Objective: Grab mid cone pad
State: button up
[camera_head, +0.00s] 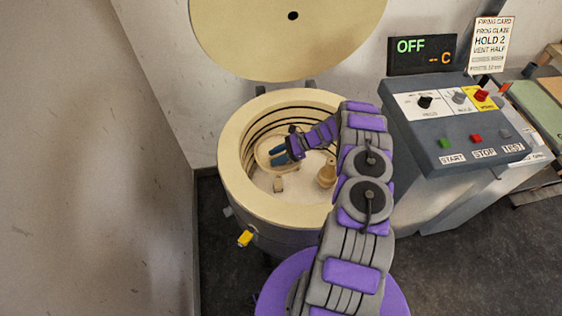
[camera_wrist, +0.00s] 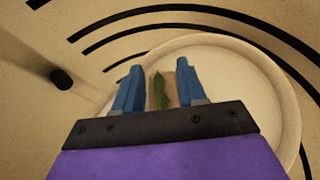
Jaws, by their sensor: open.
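My gripper (camera_head: 277,156) reaches down into the round kiln and is open, with two blue fingers. In the wrist view my gripper (camera_wrist: 155,78) has its fingers on either side of a tan pad (camera_wrist: 170,90) with a green cone (camera_wrist: 160,92) on it. I cannot tell whether the fingers touch the pad. Part of the pad is hidden behind the gripper's front. Behind it is a pale round dish or bowl (camera_wrist: 235,65), which also shows in the head view (camera_head: 263,148). In the head view I cannot make out the pad at the fingers.
The kiln rim (camera_head: 232,148) surrounds my arm, with dark coil grooves on its inner wall. A tan vase (camera_head: 326,175) and a small pale block (camera_head: 278,184) stand on the kiln floor. The lid (camera_head: 290,45) is raised. A control panel (camera_head: 465,125) stands to the right, showing OFF.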

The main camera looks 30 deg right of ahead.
jog(key=shift+c, duration=0.3)
jog(key=shift+d, duration=0.1)
jog(key=c, duration=0.6)
jog(key=shift+c, duration=0.2)
jog(key=shift+r, duration=0.1)
